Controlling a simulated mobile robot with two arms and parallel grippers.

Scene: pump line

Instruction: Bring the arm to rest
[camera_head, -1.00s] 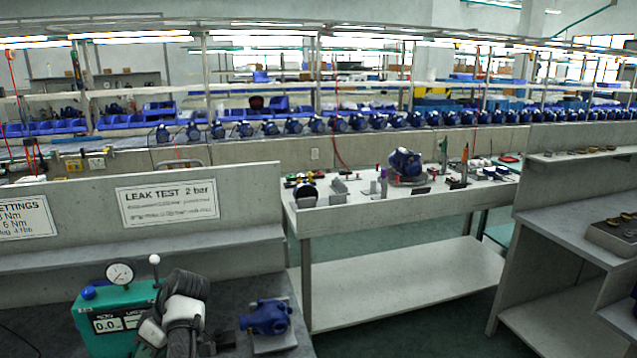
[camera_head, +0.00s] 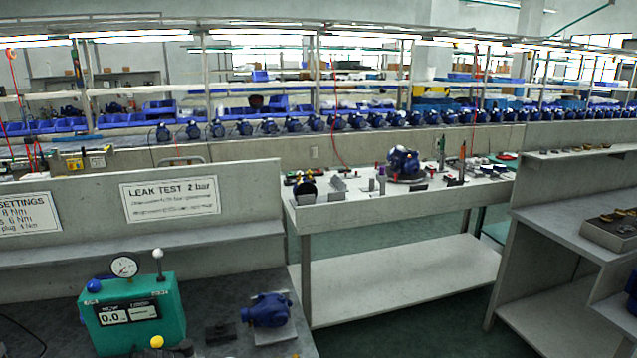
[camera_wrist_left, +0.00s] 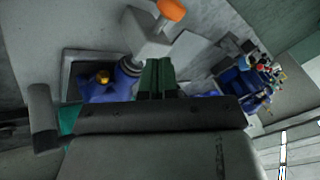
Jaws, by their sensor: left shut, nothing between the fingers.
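My left gripper (camera_wrist_left: 158,78) shows in the left wrist view, its two dark fingers together with nothing between them. In that view a blue pump body (camera_wrist_left: 104,88) lies beyond the wrist, left of the fingers. My left arm and gripper are out of the head view. My right gripper is in neither view. The head view shows the green leak tester (camera_head: 135,318) with its round gauge (camera_head: 124,266) on the bench at the lower left. A blue pump (camera_head: 267,310) sits on a light plate to its right, with no gripper at it.
A small black block (camera_head: 220,333) lies between tester and pump. A yellow knob (camera_head: 157,342) shows in front of the tester. A white table (camera_head: 400,202) with a pump and several parts stands beyond. A grey bench (camera_head: 560,235) is at the right, with open floor between.

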